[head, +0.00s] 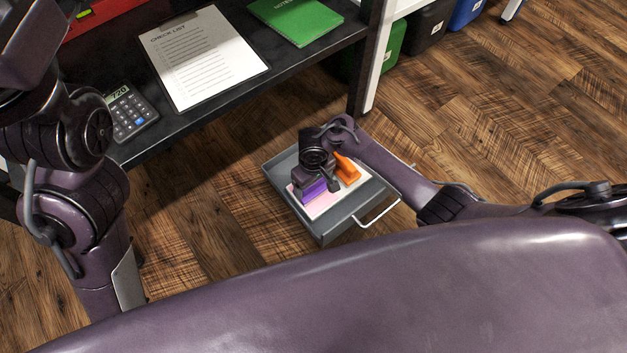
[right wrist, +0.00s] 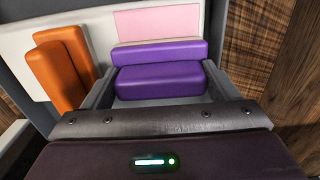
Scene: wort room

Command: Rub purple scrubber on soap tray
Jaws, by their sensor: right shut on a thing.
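The purple scrubber (head: 316,190) is a two-step block held low over the soap tray in the head view. It also shows in the right wrist view (right wrist: 160,80), between the two fingers. My right gripper (right wrist: 158,88) points down and is shut on the scrubber. The soap tray (head: 326,209) is a shallow white piece with a pink patch (right wrist: 157,22), just beyond the scrubber in the wrist view. Whether the scrubber's underside touches the pink patch is hidden. My left arm stands at the left of the head view; its gripper is not seen.
An orange object (head: 347,168) sits on the white tray beside the gripper. A grey drawer-like bin (head: 277,175) with metal handles surrounds them. A dark shelf holds a clipboard (head: 200,60), calculator (head: 130,112) and green notes book (head: 296,18).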

